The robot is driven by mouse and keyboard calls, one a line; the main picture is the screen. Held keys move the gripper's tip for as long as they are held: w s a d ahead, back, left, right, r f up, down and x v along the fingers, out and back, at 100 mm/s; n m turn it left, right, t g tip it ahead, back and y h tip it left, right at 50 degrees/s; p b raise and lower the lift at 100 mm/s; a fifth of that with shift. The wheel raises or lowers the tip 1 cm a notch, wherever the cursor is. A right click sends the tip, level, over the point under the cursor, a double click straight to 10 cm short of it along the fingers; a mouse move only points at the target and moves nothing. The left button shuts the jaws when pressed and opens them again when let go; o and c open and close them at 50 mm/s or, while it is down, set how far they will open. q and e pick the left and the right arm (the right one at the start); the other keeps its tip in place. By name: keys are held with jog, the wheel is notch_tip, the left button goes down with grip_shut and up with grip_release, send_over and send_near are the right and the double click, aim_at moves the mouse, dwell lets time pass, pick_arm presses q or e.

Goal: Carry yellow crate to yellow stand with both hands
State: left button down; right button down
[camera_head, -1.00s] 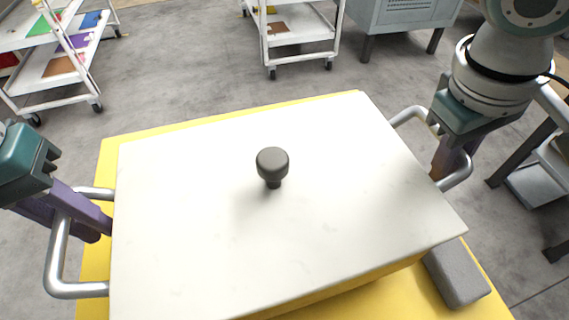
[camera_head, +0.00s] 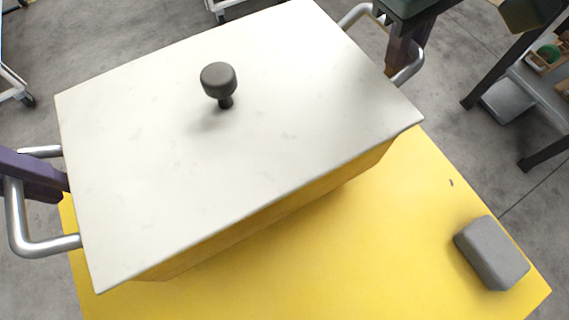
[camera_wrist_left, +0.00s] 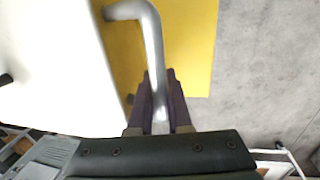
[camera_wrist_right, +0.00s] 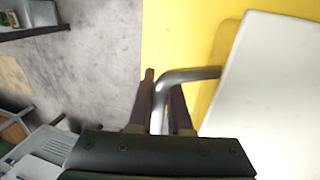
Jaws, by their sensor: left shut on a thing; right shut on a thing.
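The yellow crate (camera_head: 290,205) has a white lid with a dark knob (camera_head: 219,82) and a metal handle at each end. It is over the yellow stand (camera_head: 400,240). I cannot tell whether it touches the top. My left gripper (camera_head: 50,180) is shut on the left handle (camera_head: 18,215), and its dark purple fingers also show in the left wrist view (camera_wrist_left: 158,90). My right gripper (camera_head: 398,60) is shut on the right handle (camera_head: 410,70), seen also in the right wrist view (camera_wrist_right: 185,78). The crate's underside is hidden.
A grey block (camera_head: 492,252) lies on the yellow top at the right, apart from the crate. The front and right of the top are otherwise bare. A dark-legged table (camera_head: 515,60) stands at the upper right. Grey floor surrounds the stand.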

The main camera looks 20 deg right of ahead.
pick_arm(q)
jog(key=shift+f, duration=0.1)
pick_arm(e)
jog(key=shift+f, duration=0.1)
